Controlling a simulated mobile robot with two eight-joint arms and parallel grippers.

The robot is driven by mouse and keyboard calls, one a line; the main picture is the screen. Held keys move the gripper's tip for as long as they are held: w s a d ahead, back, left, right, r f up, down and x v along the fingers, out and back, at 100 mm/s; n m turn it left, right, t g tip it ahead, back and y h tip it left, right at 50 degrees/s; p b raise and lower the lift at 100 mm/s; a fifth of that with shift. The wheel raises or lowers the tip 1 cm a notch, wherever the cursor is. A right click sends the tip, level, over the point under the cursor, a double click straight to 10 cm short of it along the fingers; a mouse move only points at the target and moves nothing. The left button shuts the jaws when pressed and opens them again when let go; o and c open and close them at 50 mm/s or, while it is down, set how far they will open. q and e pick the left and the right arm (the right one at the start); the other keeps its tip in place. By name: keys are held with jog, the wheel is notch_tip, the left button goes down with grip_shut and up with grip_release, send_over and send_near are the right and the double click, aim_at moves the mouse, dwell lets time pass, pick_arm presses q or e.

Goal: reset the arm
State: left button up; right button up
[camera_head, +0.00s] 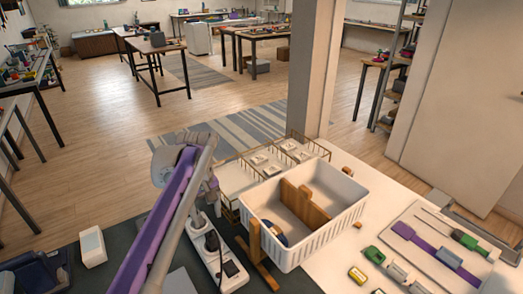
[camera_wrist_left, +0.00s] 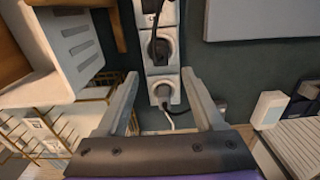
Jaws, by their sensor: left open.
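My left arm reaches in from the lower left of the head view, with a long purple link. My left gripper (camera_head: 208,196) is small and partly hidden behind that arm, beside the white basket. In the left wrist view my left gripper (camera_wrist_left: 160,74) is open, its two grey fingers spread apart with nothing held. A white power strip (camera_wrist_left: 162,88) with dark and grey plugs shows between and beyond the fingers; I cannot tell how far below it is. It also shows in the head view (camera_head: 230,278). My right gripper is not in view.
A white basket (camera_head: 318,239) with wooden pieces stands right of the gripper, with a wire rack (camera_head: 235,178) behind it. A wooden stand (camera_head: 256,250) is close by. A white box (camera_head: 92,246) stands left. Tools, including a green-handled screwdriver (camera_head: 469,241), lie far right.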

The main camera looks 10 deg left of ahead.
pick_arm(q)
jog(key=s+d+f+m+t+p, duration=0.2)
jog(key=s+d+m, duration=0.3)
jog(key=s, duration=0.5)
jog(key=s+d+f+m+t+p, duration=0.2)
jog(key=s+d+m+t+p, duration=0.1)
jog(key=s, duration=0.8)
jog(key=shift+s+d+m+p, duration=0.2)
jog(key=shift+d+m+p, duration=0.7)
jog(key=shift+d+p, duration=0.3)
jog(key=shift+a, duration=0.15)
